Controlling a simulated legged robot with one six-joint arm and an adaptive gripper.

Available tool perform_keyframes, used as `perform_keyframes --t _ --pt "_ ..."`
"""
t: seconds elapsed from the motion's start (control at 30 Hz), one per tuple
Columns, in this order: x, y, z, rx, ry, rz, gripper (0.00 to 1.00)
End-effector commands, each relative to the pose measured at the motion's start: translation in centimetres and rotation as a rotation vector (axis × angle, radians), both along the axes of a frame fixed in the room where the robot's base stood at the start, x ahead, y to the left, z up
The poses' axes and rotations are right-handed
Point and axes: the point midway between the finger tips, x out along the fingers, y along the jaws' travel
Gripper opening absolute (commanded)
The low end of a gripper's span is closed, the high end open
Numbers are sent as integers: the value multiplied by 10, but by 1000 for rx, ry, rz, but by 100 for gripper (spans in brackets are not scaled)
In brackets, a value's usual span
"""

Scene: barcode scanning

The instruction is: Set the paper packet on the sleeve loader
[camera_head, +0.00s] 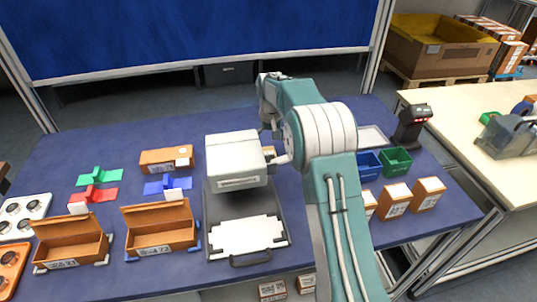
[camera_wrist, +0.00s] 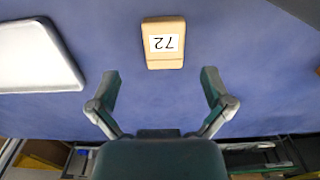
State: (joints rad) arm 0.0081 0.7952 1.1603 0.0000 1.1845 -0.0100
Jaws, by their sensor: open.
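A small tan packet (camera_wrist: 165,55) with a white label reading 72, upside down in the picture, lies on the blue table top in the wrist view. My gripper (camera_wrist: 162,88) is open and empty. Its two fingers are spread wide, with the packet ahead of and between their lines, apart from both. In the head view my gripper is mostly hidden behind my arm and the white machine. The likely sleeve loader is the dark grey tray with a white plate (camera_head: 245,236), in front of the white boxy machine (camera_head: 236,160); I cannot tell for certain.
Two open cardboard boxes (camera_head: 70,243) (camera_head: 160,229) stand at the front left. Red (camera_head: 93,194), green (camera_head: 98,176) and blue (camera_head: 165,185) pieces lie behind. Blue (camera_head: 368,164) and green (camera_head: 396,161) bins, several small boxes (camera_head: 395,199) and a scanner (camera_head: 412,125) stand right.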

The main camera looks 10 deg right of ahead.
Motion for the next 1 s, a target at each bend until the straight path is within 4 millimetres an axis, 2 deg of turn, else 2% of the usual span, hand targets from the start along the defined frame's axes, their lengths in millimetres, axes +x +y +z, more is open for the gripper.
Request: perform_keyframes --t 0.37,0.6,0.63,0.67,0.7,0.77,0.8,0.93,0.97,1.0 --pt "4 5 -48 0 3 0 100" --pt "5 5 -51 0 0 0 100" --pt "5 5 -51 0 0 0 91" --pt "5 5 -51 0 0 0 78" --pt "5 5 -51 0 0 0 60" --pt "5 5 -51 0 0 0 33" --pt "5 5 -51 0 1 0 15" --pt "5 5 -52 0 1 0 14" --pt "5 5 -52 0 1 0 6" --pt "5 5 -52 0 1 0 6"
